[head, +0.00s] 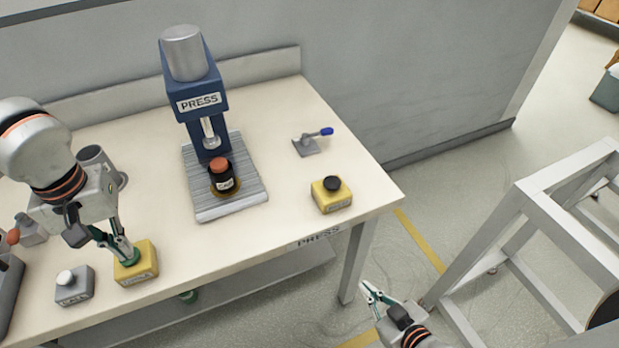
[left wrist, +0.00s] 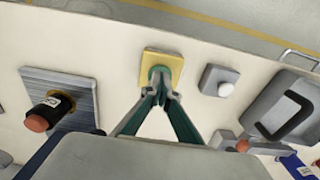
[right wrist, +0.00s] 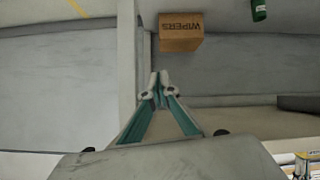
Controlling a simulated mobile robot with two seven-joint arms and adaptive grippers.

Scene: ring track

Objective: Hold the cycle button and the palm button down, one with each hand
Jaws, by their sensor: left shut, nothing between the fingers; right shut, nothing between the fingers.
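A yellow box (head: 137,274) with a green button (head: 131,257) stands at the table's front left. My left gripper (head: 128,256) is shut, with its fingertips at the green button, apparently touching it; whether it is pressed down I cannot tell. The left wrist view shows the same yellow box (left wrist: 174,62) at the fingertips. A second yellow box (head: 333,202) with a black mushroom button (head: 332,183) stands near the table's right corner, with nothing on it. Both labels are too small to read surely. My right gripper (head: 368,290) is shut and empty, off the table's front edge, away from both buttons.
A blue press (head: 199,101) stands mid-table with a black part with an orange top (head: 221,179). A grey box with a white button (head: 73,287) is left. A blue-handled lever (head: 312,142) sits behind the black button. A white frame (head: 530,200) stands right.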

